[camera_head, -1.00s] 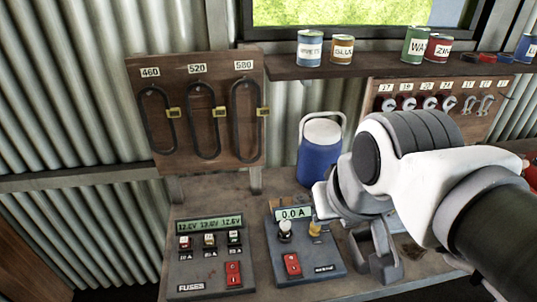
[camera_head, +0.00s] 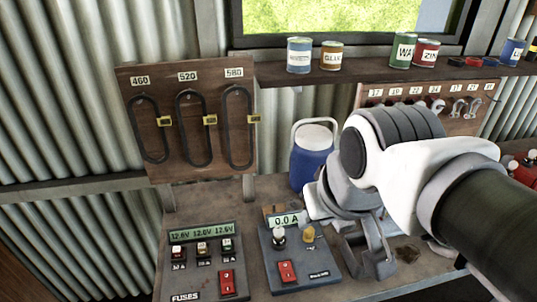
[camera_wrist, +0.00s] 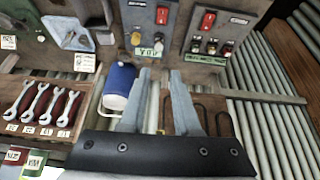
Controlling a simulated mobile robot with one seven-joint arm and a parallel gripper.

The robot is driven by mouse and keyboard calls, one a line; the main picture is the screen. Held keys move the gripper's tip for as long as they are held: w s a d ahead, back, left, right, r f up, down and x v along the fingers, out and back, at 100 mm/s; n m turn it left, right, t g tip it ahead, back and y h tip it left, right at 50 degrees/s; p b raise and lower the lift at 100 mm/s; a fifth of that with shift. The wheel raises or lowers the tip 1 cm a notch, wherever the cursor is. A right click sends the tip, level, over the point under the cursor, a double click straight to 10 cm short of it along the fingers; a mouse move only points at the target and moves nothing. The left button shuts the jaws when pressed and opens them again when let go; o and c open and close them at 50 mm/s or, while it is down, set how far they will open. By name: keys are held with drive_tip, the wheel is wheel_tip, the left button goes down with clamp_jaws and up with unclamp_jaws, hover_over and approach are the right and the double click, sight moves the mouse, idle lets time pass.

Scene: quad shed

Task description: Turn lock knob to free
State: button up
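No knob carries a lock label that I can read. A grey panel (camera_head: 303,262) with a 0.0 A display stands on the bench, with a white-topped knob (camera_head: 279,237), a yellow knob (camera_head: 308,234) and a red switch (camera_head: 287,272). In the wrist view, seen upside down, the yellow knob (camera_wrist: 136,39) and white knob (camera_wrist: 158,40) lie beyond the fingertips. My gripper (camera_wrist: 160,76) is open and empty, fingers apart. In the head view my gripper (camera_head: 367,258) is just right of the panel, touching nothing that I can make out.
A fuse panel (camera_head: 207,258) stands to the left. A blue jug (camera_head: 311,160) stands behind the panel. Belts hang on a wooden board (camera_head: 187,120); cans line the shelf above. In the wrist view, a grey plate with a triangular metal part (camera_wrist: 72,33) lies at upper left.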

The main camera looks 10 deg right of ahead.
drive_tip(key=o, duration=0.5)
drive_tip(key=w, duration=0.1)
drive_tip(key=w+d+f+n+g+b, duration=0.1)
drive_tip(key=w, duration=0.1)
drive_tip(key=w+n+b, duration=0.1)
drive_tip(key=w, duration=0.1)
drive_tip(key=shift+w+d+f, duration=0.2)
drive_tip(key=shift+d+f, duration=0.05)
drive_tip(key=n+g+b, duration=0.4)
drive_tip(key=n+b, duration=0.2)
drive_tip(key=n, duration=0.1)
hover_over(309, 229)
wheel_tip(309, 229, down, 11)
wheel_tip(309, 229, down, 18)
drive_tip(key=shift+s+r+b, duration=0.1)
drive_tip(key=shift+r+b, duration=0.05)
drive_tip(key=shift+b, duration=0.55)
clamp_jaws()
